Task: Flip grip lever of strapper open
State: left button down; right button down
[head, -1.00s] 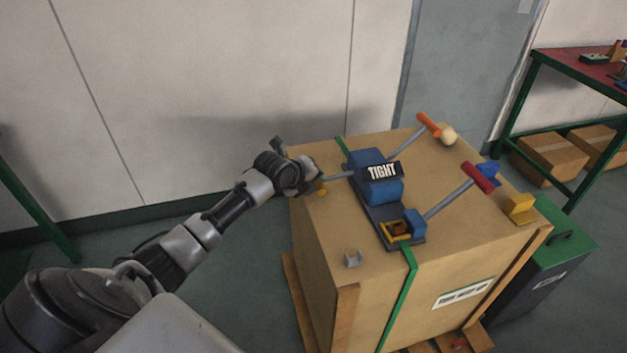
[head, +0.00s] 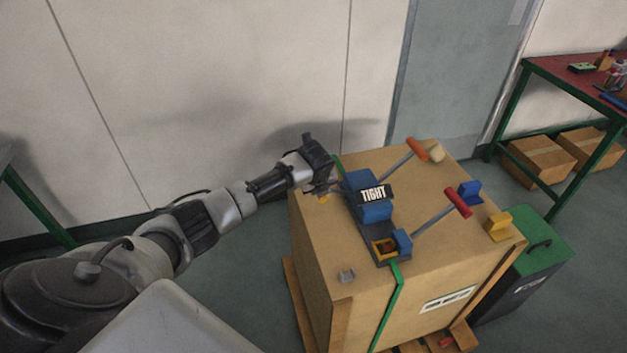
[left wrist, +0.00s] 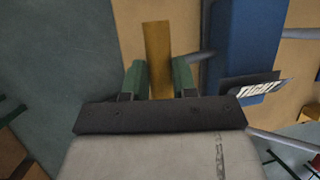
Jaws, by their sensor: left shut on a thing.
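The strapper, a blue body (head: 371,208) on a dark base with a "TIGHT" sign (head: 374,193), sits on top of the large tan crate (head: 330,240). It also shows at the upper right in the left wrist view (left wrist: 246,45). My left gripper (head: 324,188) is at the strapper's left side, over the crate's left edge. In the left wrist view its green fingers (left wrist: 159,72) are shut on the yellow grip of the grip lever (left wrist: 158,45). The lever's grey rod is mostly hidden by the gripper in the head view. My right gripper is not in view.
Two more levers, with an orange handle (head: 417,149) and a red handle (head: 459,203), reach right from the strapper. A green strap (head: 390,305) runs down the crate. Blue (head: 469,192) and yellow (head: 498,224) blocks stand at the crate's right. A wall rises behind.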

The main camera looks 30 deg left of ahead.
pick_arm(q)
jog(key=shift+w+d+r+m+g+y+p, duration=0.15)
jog(key=shift+w+d+r+g+y+p, duration=0.4)
jog(key=shift+r, duration=0.2)
jog(key=shift+w+d+r+m+g+y+p, duration=0.15)
jog(key=shift+w+d+r+g+y+p, duration=0.35)
jog(key=shift+r, duration=0.25)
jog(key=shift+w+d, duration=0.15)
jog(key=c, duration=1.2)
grip_release()
jog(key=shift+c, duration=0.2)
jog(key=o, duration=0.4)
jog(key=shift+w+d+f, duration=0.1)
jog(key=shift+w+f, duration=0.1)
jog(key=shift+w, duration=0.15)
jog(key=v, duration=1.1)
